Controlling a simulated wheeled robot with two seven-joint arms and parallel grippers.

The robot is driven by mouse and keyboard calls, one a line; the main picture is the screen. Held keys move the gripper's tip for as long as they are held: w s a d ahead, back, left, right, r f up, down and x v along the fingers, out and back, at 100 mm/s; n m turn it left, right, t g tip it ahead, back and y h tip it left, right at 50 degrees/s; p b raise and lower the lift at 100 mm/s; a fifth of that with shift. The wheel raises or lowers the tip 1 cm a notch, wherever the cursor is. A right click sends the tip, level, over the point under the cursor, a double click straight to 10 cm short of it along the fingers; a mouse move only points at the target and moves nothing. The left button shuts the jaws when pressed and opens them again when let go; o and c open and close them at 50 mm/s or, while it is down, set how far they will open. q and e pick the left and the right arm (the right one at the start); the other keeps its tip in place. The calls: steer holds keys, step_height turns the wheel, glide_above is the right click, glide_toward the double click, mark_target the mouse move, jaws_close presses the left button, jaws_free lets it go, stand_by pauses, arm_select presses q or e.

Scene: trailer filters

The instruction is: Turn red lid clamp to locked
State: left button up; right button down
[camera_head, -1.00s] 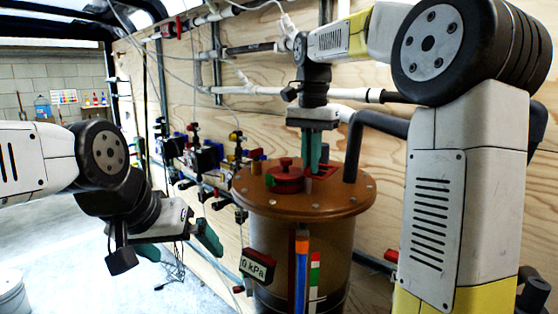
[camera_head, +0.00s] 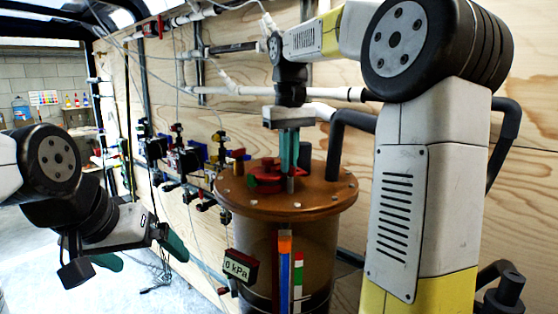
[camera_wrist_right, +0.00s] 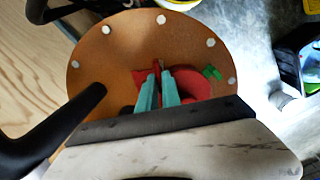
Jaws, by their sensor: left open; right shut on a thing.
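The red lid clamp (camera_wrist_right: 140,77) is on the brown round lid (camera_head: 325,197) of an upright canister. In the right wrist view it shows at the fingertips of my right gripper (camera_wrist_right: 158,78), which is shut on it. In the head view my right gripper (camera_head: 290,170) points straight down at the lid, and its teal fingers hide most of the clamp. A red round knob (camera_head: 265,176) sits just left of the fingers; a small green piece (camera_wrist_right: 212,72) is beside it. My left gripper (camera_head: 140,256) is open and empty, low at the left, away from the canister.
A black pipe (camera_head: 338,145) rises from the lid right of my fingers. A pressure display (camera_head: 238,267) reading 0 kPa hangs at the canister's front left. Valves and white pipes (camera_head: 240,89) line the plywood wall. The floor at left is mostly clear.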

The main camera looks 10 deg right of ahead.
steer(key=n, duration=0.6)
steer(key=shift+s+a, duration=0.1)
steer(key=shift+a, duration=0.1)
stand_by(0.4)
steer(key=c, duration=1.5)
jaws_free()
steer(key=shift+c, duration=0.2)
step_height(320, 180, up, 8)
steer(key=shift+f, duration=0.1)
